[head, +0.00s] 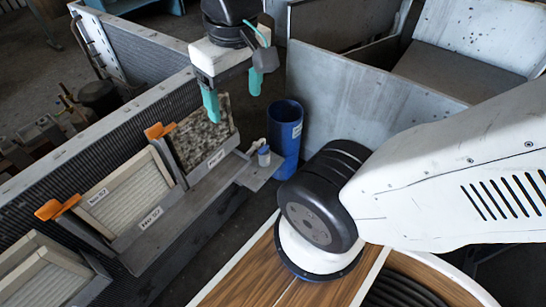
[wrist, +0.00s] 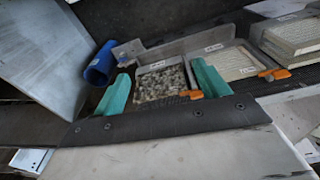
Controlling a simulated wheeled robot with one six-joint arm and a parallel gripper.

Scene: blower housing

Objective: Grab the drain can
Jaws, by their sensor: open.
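A blue open-topped cylinder (head: 286,130) with a small white label stands on the floor beside the end of the grey ledge; I take it as the drain can, though its label is unreadable. It also shows in the wrist view (wrist: 100,65), at upper left, beyond the left finger. A small pale bottle with a blue cap (head: 264,156) stands on the ledge end close by. My gripper (head: 233,98) is open and empty, its teal fingers spread, up and left of the cylinder in the head view. Both fingers show in the wrist view (wrist: 160,82).
A dirty speckled filter (head: 203,132) with an orange tab leans in the housing, beside a cleaner filter (head: 124,196). More framed filters (head: 40,272) lie at lower left. Grey metal panels (head: 350,90) stand behind the cylinder. A wood-topped surface (head: 245,275) is in front.

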